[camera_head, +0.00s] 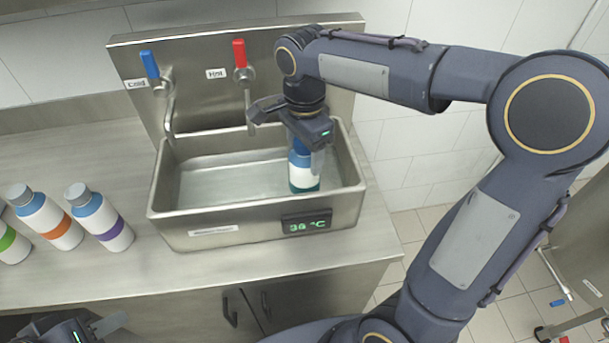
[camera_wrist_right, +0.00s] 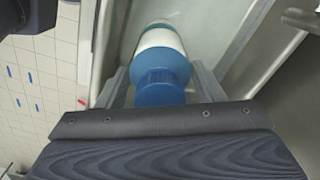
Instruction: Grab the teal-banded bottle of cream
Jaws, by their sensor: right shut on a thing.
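The teal-banded bottle (camera_head: 303,172) stands about upright in the right end of the metal sink basin in the head view. It has a white body, a blue top and a teal band low down. My right gripper (camera_head: 303,146) comes down over it from above and is shut on its upper part. In the right wrist view the bottle (camera_wrist_right: 160,68) sits between the two fingers of my right gripper (camera_wrist_right: 160,92), its blue cap towards the palm. My left gripper (camera_head: 85,330) shows only partly at the bottom left edge, and its fingers are not clear.
The sink (camera_head: 255,205) has walls around the bottle and a temperature display (camera_head: 307,224) on its front. A blue-handled cold tap (camera_head: 150,66) and a red-handled hot tap (camera_head: 240,55) stand behind. An orange-banded bottle (camera_head: 47,218), a purple-banded bottle (camera_head: 100,218) and a green-banded bottle (camera_head: 10,243) stand left.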

